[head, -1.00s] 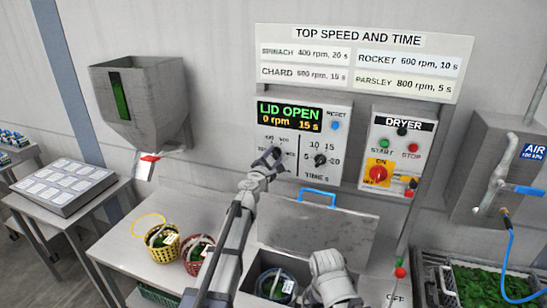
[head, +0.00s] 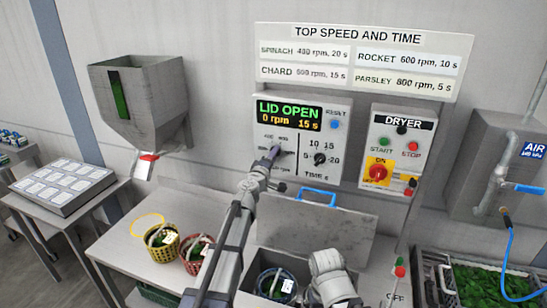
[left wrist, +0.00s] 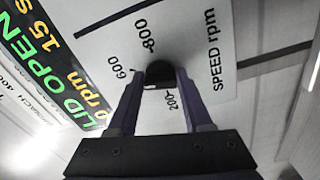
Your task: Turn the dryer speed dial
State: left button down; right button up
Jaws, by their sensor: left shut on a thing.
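The black speed dial (left wrist: 159,72) sits on a white panel, with 200, 600 and 800 readable around it and SPEED rpm printed beside it. My left gripper (left wrist: 158,84) is shut on the dial, one finger on each side. In the head view my left gripper (head: 274,153) reaches the control panel (head: 290,172) and covers most of the dial, so its pointer is hidden there. The display (head: 289,116) reads LID OPEN, 0 rpm, 15 s. My right gripper does not show.
The time dial (head: 320,159) is close to the right of my left gripper. The dryer lid (head: 315,225) stands open below, with a blue handle (head: 317,197). The start/stop panel (head: 397,150) is further right. Yellow (head: 163,254) and red (head: 188,266) baskets stand on the bench.

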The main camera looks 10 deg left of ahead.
pick_arm(q)
jog(key=shift+f+m, duration=0.1)
jog(key=shift+m, duration=1.2)
jog(key=shift+s+m, duration=0.1)
jog(key=shift+m, duration=0.2)
jog(key=shift+c, duration=1.6)
grip_release()
jog(key=s+a, duration=0.1)
jog(key=s, duration=0.6)
jog(key=shift+s+a, duration=0.15)
jog(key=shift+s, duration=0.15)
